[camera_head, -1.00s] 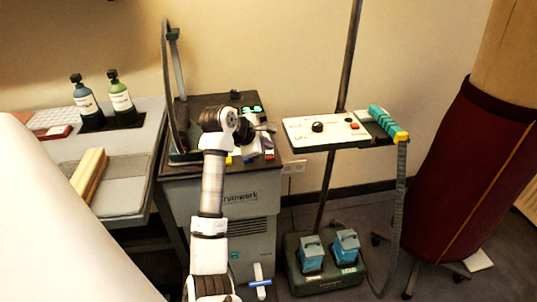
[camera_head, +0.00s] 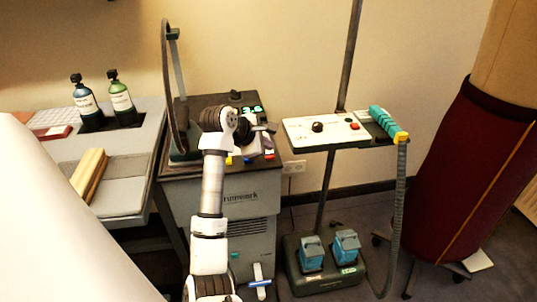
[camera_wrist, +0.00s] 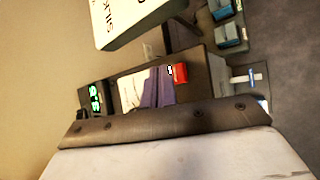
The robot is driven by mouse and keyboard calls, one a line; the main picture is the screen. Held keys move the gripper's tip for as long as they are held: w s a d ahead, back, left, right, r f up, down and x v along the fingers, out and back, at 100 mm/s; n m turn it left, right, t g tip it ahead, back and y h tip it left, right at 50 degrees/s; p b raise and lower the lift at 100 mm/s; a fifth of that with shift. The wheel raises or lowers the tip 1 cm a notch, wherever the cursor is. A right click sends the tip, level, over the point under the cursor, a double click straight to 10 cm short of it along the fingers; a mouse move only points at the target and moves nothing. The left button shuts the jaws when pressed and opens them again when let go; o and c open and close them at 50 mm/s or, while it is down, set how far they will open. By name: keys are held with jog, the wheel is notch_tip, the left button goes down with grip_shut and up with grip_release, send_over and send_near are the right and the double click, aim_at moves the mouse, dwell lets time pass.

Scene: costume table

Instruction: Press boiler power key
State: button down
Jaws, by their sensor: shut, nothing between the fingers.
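The boiler (camera_head: 255,235) is a grey cabinet with a dark top, standing below and behind my arm. A green lit display (camera_head: 252,110) and coloured keys sit on its top: a red key (camera_head: 269,155), a blue one and a yellow one (camera_head: 229,160). In the wrist view the red key (camera_wrist: 180,74) stands out beside a pale panel, and the green display (camera_wrist: 95,98) is at the left. My gripper (camera_head: 270,128) is shut and empty, above the boiler top near the keys. My arm hides part of the panel. Contact with a key cannot be told.
To the right, a pole carries a white control board (camera_head: 325,131) with a black knob and red button, and a teal-handled tool (camera_head: 388,124) with a hose. Blue pedals (camera_head: 312,254) are below. A grey table (camera_head: 125,190) with two bottles is left; a maroon dress form is right.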

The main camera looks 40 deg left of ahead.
jog(key=shift+f, duration=0.2)
jog(key=shift+f+b, duration=0.3)
jog(key=shift+b, duration=0.35)
jog(key=shift+f+b, duration=0.5)
dwell(0.6)
jog(key=shift+r, duration=0.2)
jog(key=shift+r+p, duration=0.35)
jog(key=shift+r, duration=0.45)
jog(key=shift+r, duration=0.1)
notch_tip(320, 180, up, 6)
jog(key=shift+f+p, duration=0.1)
jog(key=shift+p, duration=0.95)
